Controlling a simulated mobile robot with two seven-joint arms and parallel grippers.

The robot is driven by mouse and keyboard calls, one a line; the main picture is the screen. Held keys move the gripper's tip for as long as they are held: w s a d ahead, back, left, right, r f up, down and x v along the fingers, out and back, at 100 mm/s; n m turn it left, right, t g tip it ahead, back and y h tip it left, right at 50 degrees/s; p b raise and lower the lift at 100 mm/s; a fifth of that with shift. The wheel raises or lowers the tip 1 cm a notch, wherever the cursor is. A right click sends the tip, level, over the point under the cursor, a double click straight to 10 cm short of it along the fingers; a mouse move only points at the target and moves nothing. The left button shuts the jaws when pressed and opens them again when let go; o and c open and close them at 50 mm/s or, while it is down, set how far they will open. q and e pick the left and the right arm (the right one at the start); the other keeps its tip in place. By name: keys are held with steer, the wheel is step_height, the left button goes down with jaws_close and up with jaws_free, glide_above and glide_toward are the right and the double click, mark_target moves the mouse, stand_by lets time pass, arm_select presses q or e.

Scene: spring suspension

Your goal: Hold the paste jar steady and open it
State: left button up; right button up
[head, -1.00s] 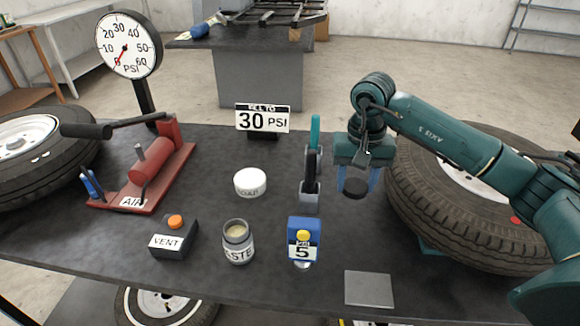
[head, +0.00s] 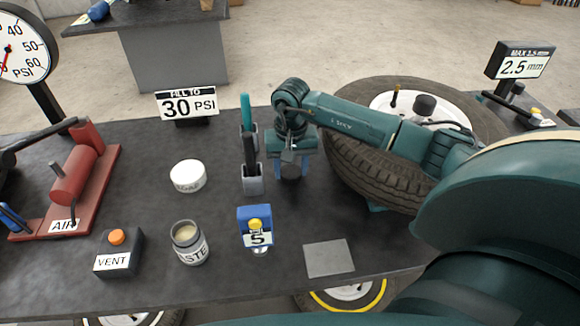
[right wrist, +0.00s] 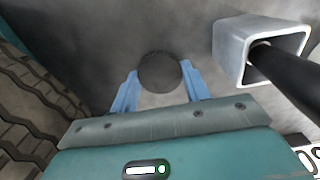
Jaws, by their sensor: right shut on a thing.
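The paste jar (head: 190,244) stands upright and open near the front of the table in the head view. Pale paste shows inside and its label is partly turned away. My right gripper (head: 291,168) is well to the right of and behind the jar, low over the table, pointing down. Its blue fingers are shut on a dark round lid (right wrist: 160,72), seen between the fingertips in the right wrist view. I cannot tell whether the lid touches the table. My left gripper is out of view; nothing grips the jar.
A holder (head: 252,180) with upright tools stands just left of my right gripper. A tire (head: 350,160) lies to its right. A white tub (head: 188,175), a blue gauge (head: 256,228), the VENT box (head: 118,252) and a grey plate (head: 328,258) surround the jar.

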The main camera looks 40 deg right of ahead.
mark_target(291, 172)
steer(key=shift+f, duration=0.3)
steer(key=shift+f, duration=0.1)
steer(key=shift+f+b, duration=0.2)
steer(key=shift+b, duration=0.15)
steer(key=o, duration=1.1)
steer(key=shift+r, duration=0.15)
step_height(291, 172, up, 12)
steer(key=shift+r+b, duration=0.15)
steer(key=shift+b, duration=0.35)
